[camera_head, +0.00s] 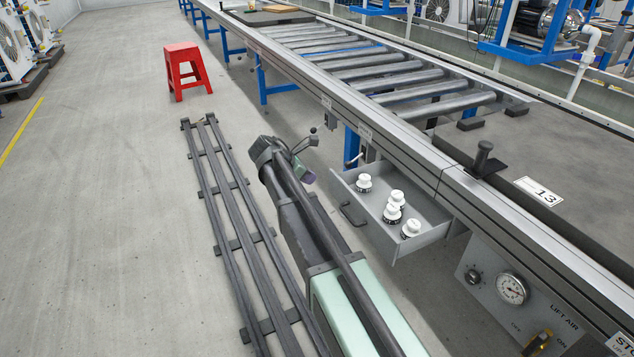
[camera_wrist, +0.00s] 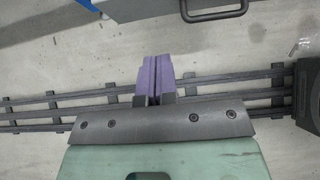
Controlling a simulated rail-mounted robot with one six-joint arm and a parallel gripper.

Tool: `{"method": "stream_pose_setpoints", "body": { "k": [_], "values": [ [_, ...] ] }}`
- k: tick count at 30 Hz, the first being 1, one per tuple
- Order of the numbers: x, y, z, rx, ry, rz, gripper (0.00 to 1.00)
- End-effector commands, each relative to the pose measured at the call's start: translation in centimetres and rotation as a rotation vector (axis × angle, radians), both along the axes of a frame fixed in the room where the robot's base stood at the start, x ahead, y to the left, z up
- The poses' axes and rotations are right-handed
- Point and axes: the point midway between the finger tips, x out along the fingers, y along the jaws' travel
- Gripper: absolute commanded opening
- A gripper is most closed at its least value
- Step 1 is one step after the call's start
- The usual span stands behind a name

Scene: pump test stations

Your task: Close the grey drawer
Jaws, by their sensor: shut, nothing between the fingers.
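The grey drawer (camera_head: 424,242) under the conveyor bench stands open, pulled out toward the aisle. Its dark handle (camera_head: 352,214) is on the front and also shows at the top of the wrist view (camera_wrist: 214,14). Several white-capped pieces (camera_head: 393,214) stand inside the drawer. My gripper (camera_head: 307,177) is in front of the drawer, left of its handle, with a gap between them. Its purple fingers (camera_wrist: 157,77) are shut together and empty in the wrist view. Nothing touches the drawer from my side.
The roller conveyor (camera_head: 345,65) runs along the bench. A panel with a gauge (camera_head: 511,289) sits below the bench, right of the drawer. Dark floor rails (camera_head: 225,205) run along my left. A red stool (camera_head: 186,70) stands farther back. The floor between rails and bench is mostly clear.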

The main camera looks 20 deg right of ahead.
Motion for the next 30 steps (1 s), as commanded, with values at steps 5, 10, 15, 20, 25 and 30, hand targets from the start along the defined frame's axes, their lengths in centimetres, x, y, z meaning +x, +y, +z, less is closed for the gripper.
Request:
{"method": "stream_pose_setpoints", "body": {
  "k": [5, 10, 15, 20, 25, 30],
  "values": [
    [0.2, -2.6, -3.6, 0.001, -0.001, -0.004, 0.00],
    [0.5, -5.2, -6.2, 0.001, -0.001, -0.004, 0.00],
    [0.8, -8.1, -6.1, 0.002, -0.001, -0.006, 0.00],
    [1.0, -9.7, -6.0, 0.002, -0.001, -0.003, 0.00],
    [1.0, -10.0, -6.0, 0.002, -0.001, -0.003, 0.00],
    [1.0, -9.9, -6.0, 0.002, -0.001, -0.003, 0.00]
  ]
}}
